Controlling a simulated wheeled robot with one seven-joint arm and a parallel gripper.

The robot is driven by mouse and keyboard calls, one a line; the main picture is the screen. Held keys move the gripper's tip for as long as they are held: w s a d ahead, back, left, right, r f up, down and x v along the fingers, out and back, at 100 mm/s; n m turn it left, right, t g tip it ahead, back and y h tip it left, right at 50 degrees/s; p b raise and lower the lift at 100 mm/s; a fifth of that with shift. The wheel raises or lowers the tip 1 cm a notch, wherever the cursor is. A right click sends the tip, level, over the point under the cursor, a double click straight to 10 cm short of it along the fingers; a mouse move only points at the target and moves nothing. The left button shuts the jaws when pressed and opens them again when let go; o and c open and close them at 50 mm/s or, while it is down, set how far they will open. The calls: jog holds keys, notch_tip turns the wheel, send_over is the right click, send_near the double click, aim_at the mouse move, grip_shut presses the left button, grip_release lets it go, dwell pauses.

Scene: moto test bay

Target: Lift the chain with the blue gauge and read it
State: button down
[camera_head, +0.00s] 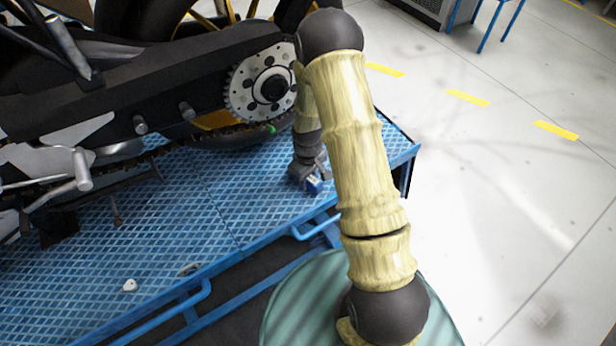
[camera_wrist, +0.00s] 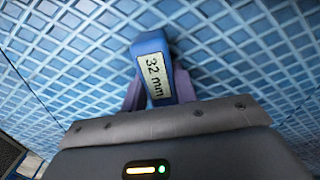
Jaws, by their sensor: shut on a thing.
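The blue gauge (camera_wrist: 150,45) is between the two fingers of my gripper (camera_wrist: 158,92) in the wrist view, and the gripper is shut on it. Its white field (camera_wrist: 154,77) reads "32 mm", turned sideways. In the head view my gripper (camera_head: 308,178) is low over the blue platform, and a small part of the gauge (camera_head: 314,186) shows there. The dark chain (camera_head: 220,138) runs under the swingarm to the pale sprocket (camera_head: 262,87), up and left of my gripper. A green spot (camera_head: 271,129) shows on or beside the chain. I cannot see the gauge touching the chain.
The motorcycle's swingarm (camera_head: 150,82) and rear wheel fill the upper left. The blue lattice platform (camera_head: 225,190) has a rail along its front edge. A small white object (camera_head: 130,285) lies on it at lower left. Open grey floor (camera_head: 500,190) with yellow dashes is on the right.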

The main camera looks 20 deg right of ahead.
jog(key=shift+f, duration=0.15)
jog(key=c, duration=1)
grip_release()
notch_tip(320, 180, up, 18)
jog(key=shift+f, duration=0.25)
jog(key=s+r+m+t+p, duration=0.1)
jog(key=s+r+m, duration=0.1)
jog(key=s+r, duration=0.2)
jog(key=s+r+m+p, duration=0.2)
jog(key=s+r, duration=0.2)
jog(key=s, duration=0.1)
jog(key=s+r+m+t+p, duration=0.1)
jog(key=s+r+m+p, duration=0.1)
jog(key=s+r, duration=0.2)
jog(key=shift+s+d+t, duration=0.1)
jog(key=shift+s+t, duration=0.2)
jog(key=shift+s, duration=0.45)
